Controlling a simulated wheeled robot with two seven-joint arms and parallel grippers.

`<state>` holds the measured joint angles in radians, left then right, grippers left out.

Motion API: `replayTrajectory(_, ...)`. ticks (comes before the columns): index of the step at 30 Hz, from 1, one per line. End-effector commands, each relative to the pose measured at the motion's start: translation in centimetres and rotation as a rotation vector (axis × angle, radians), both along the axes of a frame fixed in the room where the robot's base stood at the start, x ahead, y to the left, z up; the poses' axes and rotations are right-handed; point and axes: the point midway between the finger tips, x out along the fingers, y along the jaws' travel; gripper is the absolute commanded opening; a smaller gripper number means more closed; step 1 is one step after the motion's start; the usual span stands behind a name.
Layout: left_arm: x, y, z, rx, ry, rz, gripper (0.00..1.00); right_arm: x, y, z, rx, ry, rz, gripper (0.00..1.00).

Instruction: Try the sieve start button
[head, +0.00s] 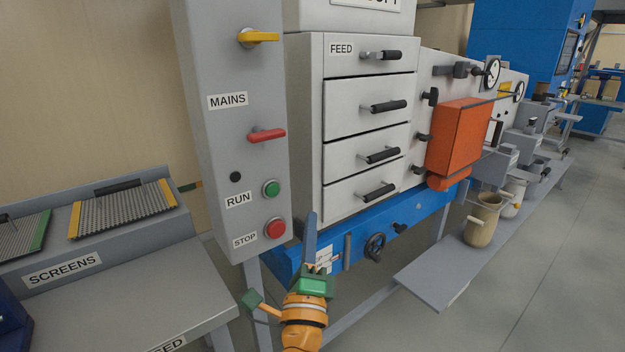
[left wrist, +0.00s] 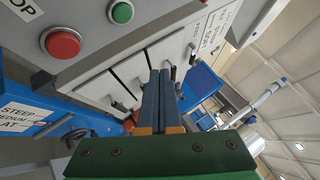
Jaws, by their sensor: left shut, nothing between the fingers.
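The round green button (head: 271,188) beside the RUN label is on the grey control post (head: 225,120). The red button (head: 275,229) beside the STOP label is below it. In the left wrist view the green button (left wrist: 122,12) is at the top and the red button (left wrist: 62,43) at the upper left. My left gripper (head: 311,218) is shut and empty, its fingers pointing up, to the right of and apart from the red button in the picture. Its closed fingers also show in the left wrist view (left wrist: 160,74). My right gripper is not in view.
A yellow lever (head: 258,37) and a red lever (head: 267,135) by the MAINS label sit higher on the post. The sieve cabinet (head: 365,140) with black drawer handles stands right of it. A screens bench (head: 130,295) is at left; a black handwheel (head: 375,246) is lower right.

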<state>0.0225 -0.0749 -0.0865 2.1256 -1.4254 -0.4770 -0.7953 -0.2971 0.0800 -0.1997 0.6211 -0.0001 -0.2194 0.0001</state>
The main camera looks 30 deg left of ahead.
Motion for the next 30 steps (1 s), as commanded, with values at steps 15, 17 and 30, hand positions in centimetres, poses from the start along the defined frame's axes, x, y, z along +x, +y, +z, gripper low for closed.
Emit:
replayTrajectory(15,-0.1,0.8,0.9,0.018,-0.015,0.017,0.00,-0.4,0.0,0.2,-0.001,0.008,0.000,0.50)
replayTrajectory(17,0.2,1.4,0.9,0.020,-0.015,0.016,0.00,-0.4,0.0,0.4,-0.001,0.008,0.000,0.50)
replayTrajectory(30,2.6,7.1,0.7,0.016,-0.015,0.015,0.00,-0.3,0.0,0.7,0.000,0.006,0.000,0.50)
